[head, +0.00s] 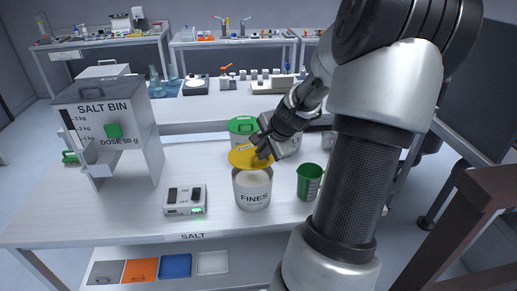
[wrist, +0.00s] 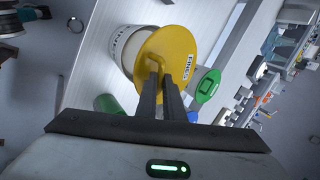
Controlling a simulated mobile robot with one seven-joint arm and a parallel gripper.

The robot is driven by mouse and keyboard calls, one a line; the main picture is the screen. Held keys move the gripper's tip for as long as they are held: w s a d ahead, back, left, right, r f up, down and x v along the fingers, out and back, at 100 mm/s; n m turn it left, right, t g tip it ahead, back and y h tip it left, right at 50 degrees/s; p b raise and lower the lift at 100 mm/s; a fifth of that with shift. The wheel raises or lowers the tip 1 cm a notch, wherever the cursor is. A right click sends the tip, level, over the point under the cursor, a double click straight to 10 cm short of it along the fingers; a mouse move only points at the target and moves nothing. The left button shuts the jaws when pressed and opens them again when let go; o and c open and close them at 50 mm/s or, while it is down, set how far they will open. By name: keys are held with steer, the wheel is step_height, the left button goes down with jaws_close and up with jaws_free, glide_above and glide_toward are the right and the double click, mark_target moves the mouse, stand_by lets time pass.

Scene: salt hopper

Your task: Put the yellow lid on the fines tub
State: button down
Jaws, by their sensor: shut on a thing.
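The yellow lid (head: 244,157) is held by my gripper (head: 262,155) above the back part of the fines tub (head: 252,190). The tub is white, labelled FINES, and stands open and upright on the bench. In the wrist view the lid (wrist: 168,55) is a yellow disc with a FINES tag, and my gripper's fingers (wrist: 167,82) are shut on it near its middle. The lid covers part of the tub (wrist: 124,48) there and sits off to one side of its mouth. Whether the lid touches the rim is hard to tell.
A green-lidded tub (head: 242,125) stands behind. A green jug (head: 310,181) is close on the right. A scale (head: 185,200) lies left of the tub, with the SALT BIN hopper (head: 108,125) beyond it. The bench front edge is near.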

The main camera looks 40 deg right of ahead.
mark_target(265, 166)
steer(key=shift+s+f+b, duration=0.2)
steer(key=shift+f+b, duration=0.2)
steer(key=shift+f, duration=0.1)
step_height(265, 166, down, 6)
steer(key=b, duration=0.4)
steer(key=shift+r, duration=0.2)
steer(key=c, duration=1.8)
jaws_free()
steer(key=p+v, duration=0.2)
steer(key=v, duration=1.5)
steer(key=shift+a+r+p, duration=0.15)
steer(key=shift+r+p, duration=0.1)
steer(key=shift+p, duration=0.1)
